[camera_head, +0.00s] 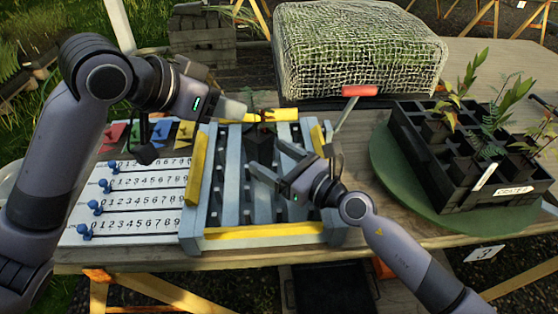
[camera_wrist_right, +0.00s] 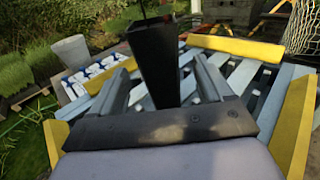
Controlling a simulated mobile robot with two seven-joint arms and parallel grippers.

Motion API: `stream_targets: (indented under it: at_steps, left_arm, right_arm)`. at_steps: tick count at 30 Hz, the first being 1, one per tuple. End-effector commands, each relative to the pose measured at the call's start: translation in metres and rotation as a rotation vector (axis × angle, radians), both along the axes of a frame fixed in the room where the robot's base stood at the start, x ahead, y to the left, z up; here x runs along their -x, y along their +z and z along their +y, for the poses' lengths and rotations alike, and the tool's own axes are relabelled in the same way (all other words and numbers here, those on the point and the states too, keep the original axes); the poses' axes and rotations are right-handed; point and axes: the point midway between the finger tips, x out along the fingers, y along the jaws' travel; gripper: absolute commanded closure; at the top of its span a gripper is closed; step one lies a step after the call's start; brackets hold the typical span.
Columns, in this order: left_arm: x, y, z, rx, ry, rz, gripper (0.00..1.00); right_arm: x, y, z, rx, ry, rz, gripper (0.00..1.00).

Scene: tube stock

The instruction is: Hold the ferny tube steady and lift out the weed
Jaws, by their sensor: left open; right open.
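A black tube (camera_head: 259,142) stands in the slatted blue-grey rack (camera_head: 190,235), with a little dark greenery at its top. I cannot tell fern from weed there. The same tube (camera_wrist_right: 158,65) stands upright between the spread fingers of my right gripper (camera_wrist_right: 165,85) in the right wrist view, with a thin stem above it; its top is cut off. My right gripper (camera_head: 266,160) is open, low in front of the tube, with gaps beside it. My left gripper (camera_head: 243,110) is open, close to the tube's top on the left; its fingertips are partly unclear.
A black crate (camera_head: 482,215) of ferny and leafy plants stands on a green disc (camera_head: 390,175) at the right. A red-handled tool (camera_head: 359,91) leans behind my right gripper. A number board (camera_head: 130,215) lies left; a mesh-covered block (camera_head: 355,50) stands behind.

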Motion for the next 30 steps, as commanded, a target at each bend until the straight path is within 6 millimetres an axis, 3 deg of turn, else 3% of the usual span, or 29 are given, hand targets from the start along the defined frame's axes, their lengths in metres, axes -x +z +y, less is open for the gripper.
stream_targets:
  at_steps: [12, 26, 27, 30]
  left_arm:
    - [0.0, 0.0, 0.0, 0.0, 0.0, 0.0, 0.57]
    - [0.0, 0.0, 0.0, 0.0, 0.0, 0.0, 0.57]
    - [0.0, 0.0, 0.0, 0.0, 0.0, 0.0, 0.57]
    - [0.0, 0.0, 0.0, 0.0, 0.0, 0.0, 0.57]
  right_arm:
    - [-0.036, 0.001, 0.037, -0.005, 0.0, 0.002, 0.21]
    - [-0.044, 0.001, 0.044, -0.004, 0.001, 0.002, 0.21]
    - [-0.043, 0.001, 0.044, -0.004, 0.001, 0.002, 0.24]
    - [-0.043, 0.0, 0.044, -0.004, 0.001, 0.003, 0.57]
